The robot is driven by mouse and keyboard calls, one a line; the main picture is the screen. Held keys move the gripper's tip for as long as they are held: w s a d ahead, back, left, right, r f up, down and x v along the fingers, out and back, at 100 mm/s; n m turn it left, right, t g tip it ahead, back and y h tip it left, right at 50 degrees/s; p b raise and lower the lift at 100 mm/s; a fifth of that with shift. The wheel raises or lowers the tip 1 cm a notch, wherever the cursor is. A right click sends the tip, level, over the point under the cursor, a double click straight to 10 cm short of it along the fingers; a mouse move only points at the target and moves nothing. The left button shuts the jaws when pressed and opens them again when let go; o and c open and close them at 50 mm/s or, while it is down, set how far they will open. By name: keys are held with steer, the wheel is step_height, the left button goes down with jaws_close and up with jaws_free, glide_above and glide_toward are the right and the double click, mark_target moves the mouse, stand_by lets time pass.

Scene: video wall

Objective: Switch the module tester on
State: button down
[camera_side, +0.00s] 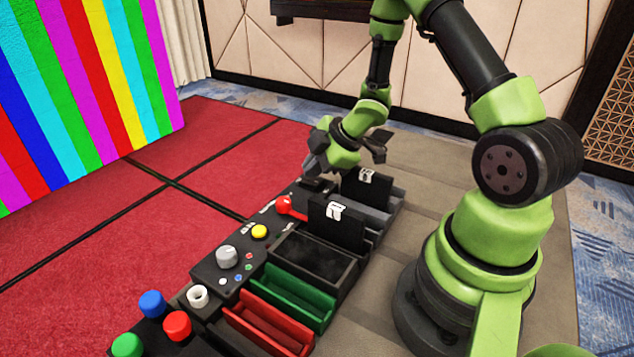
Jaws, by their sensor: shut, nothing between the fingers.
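A long black console runs diagonally through the middle of the side view. It carries a red-handled lever (285,204), a yellow button (259,231) and a grey dial (227,256). Two upright black modules with white labels, a near one (338,224) and a far one (367,185), stand along its right side. I cannot tell for sure which part is the module tester or its switch. My gripper (312,166) is shut and empty, close above the console's far end, left of the far module. It partly hides that end, and I cannot tell whether it touches anything.
A black bin (345,278), a green bin (321,315) and a red bin (290,346) line the console's right side. Blue (152,304), red (177,325) and green (127,346) knobs and a white ring (197,296) are nearest. A striped video wall (85,85) stands back left.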

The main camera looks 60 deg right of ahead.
mark_target(311, 183)
steer(key=shift+f, duration=0.1)
stand_by(0.5)
steer(key=shift+s+f, duration=0.1)
steer(key=shift+f, duration=0.25)
steer(key=shift+f, duration=0.35)
stand_by(0.5)
steer(key=shift+r, duration=0.1)
steer(key=shift+r, duration=0.7)
steer(key=shift+w+r, duration=0.25)
steer(key=shift+r, duration=1)
steer(key=shift+w+r, duration=0.2)
steer(key=shift+r, duration=1.05)
